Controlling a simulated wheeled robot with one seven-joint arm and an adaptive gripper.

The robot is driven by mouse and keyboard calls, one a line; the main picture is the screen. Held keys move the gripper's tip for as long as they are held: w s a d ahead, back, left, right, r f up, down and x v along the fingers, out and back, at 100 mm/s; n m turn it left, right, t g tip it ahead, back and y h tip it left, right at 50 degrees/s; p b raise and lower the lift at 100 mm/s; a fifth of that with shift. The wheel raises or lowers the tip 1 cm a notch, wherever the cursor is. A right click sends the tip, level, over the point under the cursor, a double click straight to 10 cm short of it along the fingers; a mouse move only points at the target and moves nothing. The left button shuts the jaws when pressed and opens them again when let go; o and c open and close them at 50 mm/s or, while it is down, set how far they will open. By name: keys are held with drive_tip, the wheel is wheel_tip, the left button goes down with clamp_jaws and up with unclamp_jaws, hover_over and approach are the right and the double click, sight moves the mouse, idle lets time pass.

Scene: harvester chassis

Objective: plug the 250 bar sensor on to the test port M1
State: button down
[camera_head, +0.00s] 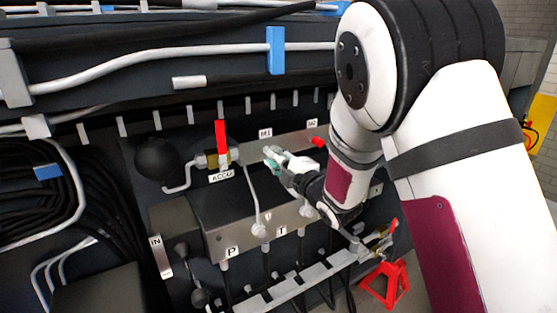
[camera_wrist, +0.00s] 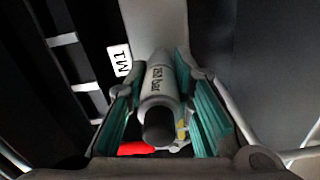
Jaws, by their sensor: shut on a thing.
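The 250 bar sensor (camera_wrist: 160,88) is a grey cylinder with a dark near end and its printed label readable in the wrist view. It sits between the teal-padded fingers of my gripper (camera_wrist: 163,100), which is shut on it. In the head view my gripper (camera_head: 275,160) is at the block, just below the M1 label (camera_head: 265,132). The port M1 itself is hidden behind the sensor and fingers. I cannot tell whether the sensor touches or is seated on it.
The M2 label (camera_head: 312,121) and a red cap (camera_head: 319,142) are right of my gripper. A red lever (camera_head: 221,138) on the ACCU valve stands to the left. A black round accumulator (camera_head: 157,160) and a valve block (camera_head: 250,215) with hoses are nearby.

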drive_tip(key=shift+w+a, duration=0.25)
drive_tip(key=shift+w, duration=0.1)
drive_tip(key=c, duration=1.3)
unclamp_jaws()
drive_tip(key=v, duration=1.2)
drive_tip(key=s+d+r+m+g+h+b, duration=0.1)
drive_tip(key=s+d+r+m+h, duration=0.1)
drive_tip(key=d+m+h, duration=0.35)
drive_tip(key=s+d+r+m+g+h, duration=0.1)
drive_tip(key=s+d+r+m+h, duration=0.15)
drive_tip(key=d+m, duration=0.5)
drive_tip(key=s+d+m+g+h+b, duration=0.1)
drive_tip(key=s+m+g, duration=0.6)
drive_tip(key=s, duration=1.6)
drive_tip(key=d+m+h, duration=0.1)
drive_tip(key=d+m, duration=0.1)
drive_tip(key=m, duration=0.1)
drive_tip(key=shift+s+d+f, duration=0.2)
drive_tip(key=shift+d+f, duration=0.05)
drive_tip(key=shift+d, duration=0.05)
